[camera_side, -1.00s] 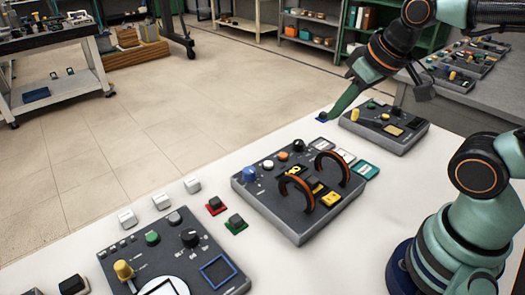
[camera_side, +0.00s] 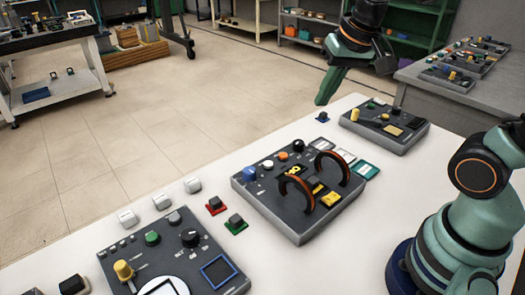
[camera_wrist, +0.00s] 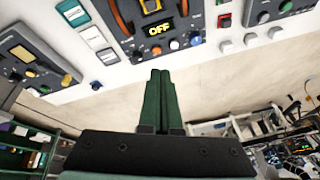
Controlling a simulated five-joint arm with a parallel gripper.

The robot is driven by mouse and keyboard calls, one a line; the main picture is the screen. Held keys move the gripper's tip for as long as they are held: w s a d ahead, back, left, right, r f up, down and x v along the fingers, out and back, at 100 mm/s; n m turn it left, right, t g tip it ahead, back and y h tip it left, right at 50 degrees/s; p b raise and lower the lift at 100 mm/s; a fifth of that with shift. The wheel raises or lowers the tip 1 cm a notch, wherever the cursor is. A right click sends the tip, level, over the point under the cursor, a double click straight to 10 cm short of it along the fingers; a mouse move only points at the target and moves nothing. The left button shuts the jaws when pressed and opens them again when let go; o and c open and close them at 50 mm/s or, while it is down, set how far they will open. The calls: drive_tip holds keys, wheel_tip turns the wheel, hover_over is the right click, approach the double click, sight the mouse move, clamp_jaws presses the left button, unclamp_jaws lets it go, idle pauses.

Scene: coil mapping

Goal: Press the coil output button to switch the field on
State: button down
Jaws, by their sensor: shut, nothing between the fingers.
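The coil panel (camera_side: 300,215) is a dark grey box with two orange-and-black coil arches. Its yellow display reads OFF in the wrist view (camera_wrist: 160,28). Along its far edge are a blue knob (camera_side: 249,174), a white button (camera_side: 268,164), an orange button (camera_side: 283,156) and a black knob (camera_side: 298,146). I cannot read which one is the coil output button. My gripper (camera_side: 320,102) is shut and empty, raised above the table's far edge, behind the panel and touching nothing. In the wrist view its fingertips (camera_wrist: 160,73) point toward the button row, below the display.
A small black block on a blue base (camera_side: 322,118) stands near the far edge. A second panel (camera_side: 385,128) is beyond the coil panel. Flat tiles (camera_side: 344,155) lie between them. Red-based (camera_side: 215,206) and green-based (camera_side: 236,225) blocks stand left of the coil panel.

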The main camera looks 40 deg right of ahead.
drive_tip(key=w+d+f+m+g, duration=0.1)
drive_tip(key=w+f+m+g, duration=0.1)
drive_tip(key=w+m, duration=0.5)
drive_tip(key=m+g, duration=0.2)
drive_tip(key=m, duration=0.4)
hover_over(284, 155)
wheel_tip(284, 155, down, 5)
drive_tip(key=shift+w+r, duration=0.1)
drive_tip(key=shift+r, duration=0.05)
wheel_tip(284, 155, down, 14)
drive_tip(key=shift+f, duration=1.05)
drive_tip(key=shift+r, duration=0.1)
wheel_tip(284, 155, up, 15)
drive_tip(key=shift+w, duration=0.25)
